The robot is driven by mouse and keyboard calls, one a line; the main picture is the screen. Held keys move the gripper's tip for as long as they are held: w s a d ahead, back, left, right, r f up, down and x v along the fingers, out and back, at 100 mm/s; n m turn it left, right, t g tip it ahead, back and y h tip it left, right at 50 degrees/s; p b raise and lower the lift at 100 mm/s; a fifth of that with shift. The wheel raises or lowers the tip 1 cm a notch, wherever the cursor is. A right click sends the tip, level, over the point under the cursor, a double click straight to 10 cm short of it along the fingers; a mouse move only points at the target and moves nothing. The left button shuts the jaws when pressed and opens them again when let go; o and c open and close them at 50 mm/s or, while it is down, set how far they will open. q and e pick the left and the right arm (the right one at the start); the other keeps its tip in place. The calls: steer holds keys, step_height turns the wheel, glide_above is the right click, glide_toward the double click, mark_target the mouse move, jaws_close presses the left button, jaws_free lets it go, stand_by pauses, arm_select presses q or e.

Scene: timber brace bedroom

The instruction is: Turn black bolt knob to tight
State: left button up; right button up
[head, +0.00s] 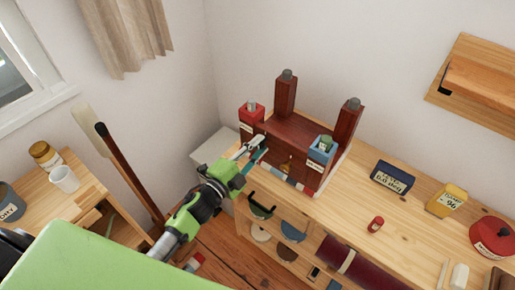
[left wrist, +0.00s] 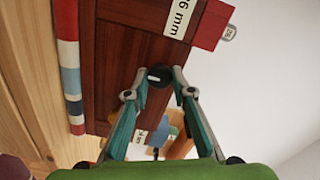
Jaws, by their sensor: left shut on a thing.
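The black bolt knob (left wrist: 160,72) is round with a short white mark and sits on the dark red timber brace (left wrist: 115,60) in the left wrist view. My left gripper (left wrist: 158,86) is shut on the knob, one fingertip on each side. In the head view, my left gripper (head: 260,147) reaches the front left of the brace (head: 292,129), which has two upright posts. The knob is hidden by the fingers there. My right gripper is not in view.
A dark display (head: 392,177), a yellow container (head: 446,200) and a small red item (head: 376,224) stand to the right. A side table (head: 88,190) is at left.

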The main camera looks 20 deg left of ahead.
arm_select(q)
steer(key=shift+m, duration=0.3)
steer(key=o, duration=1.1)
steer(key=shift+s, duration=0.15)
steer(key=v, duration=1.1)
steer(key=shift+s+a, duration=0.15)
steer(key=shift+s, duration=0.2)
